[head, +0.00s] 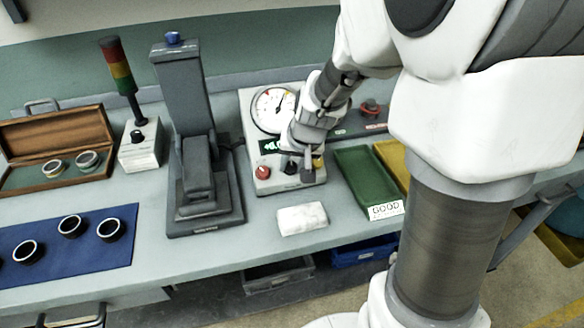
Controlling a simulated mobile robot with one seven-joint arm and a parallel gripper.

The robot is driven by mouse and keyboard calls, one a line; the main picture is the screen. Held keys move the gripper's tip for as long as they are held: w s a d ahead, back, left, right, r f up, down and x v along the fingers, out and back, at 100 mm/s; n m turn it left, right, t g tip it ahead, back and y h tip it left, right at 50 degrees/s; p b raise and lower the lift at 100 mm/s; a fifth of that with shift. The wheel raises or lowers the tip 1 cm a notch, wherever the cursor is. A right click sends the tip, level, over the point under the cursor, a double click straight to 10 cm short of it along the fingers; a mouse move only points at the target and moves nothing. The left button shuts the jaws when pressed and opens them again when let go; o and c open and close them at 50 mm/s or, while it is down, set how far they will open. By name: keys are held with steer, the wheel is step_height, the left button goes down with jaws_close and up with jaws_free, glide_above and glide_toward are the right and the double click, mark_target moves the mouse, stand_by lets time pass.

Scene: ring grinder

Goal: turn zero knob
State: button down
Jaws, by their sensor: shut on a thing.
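The gauge box (256,187) is a light grey unit on the bench with a round dial (272,108), a small green-lit display (268,146) and a row of controls along its front. A red knob or button (262,172) is at the left of the row, with a dark knob (290,168) to its right. My gripper (305,168) reaches down to the front of the box, just at the dark controls. It is shut on what appears to be the zero knob, which the fingers mostly hide. Any marking on the knob is too small to read.
A tall grey stand (185,100) is close on the left. A white cloth or block (302,219) lies in front of the box. A green tray (362,176) labelled GOOD is on the right. Rings lie on a blue mat (115,255) and in a wooden case (55,125).

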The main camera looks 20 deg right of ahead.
steer(key=shift+m+y+b, duration=0.5)
steer(key=shift+m+b, duration=1.05)
steer(key=shift+m, duration=0.35)
steer(key=c, duration=0.6)
jaws_free()
steer(key=shift+o, duration=0.2)
steer(key=p+v, duration=0.4)
steer(key=v, duration=1.3)
steer(key=shift+s, duration=0.35)
steer(key=shift+r, duration=0.1)
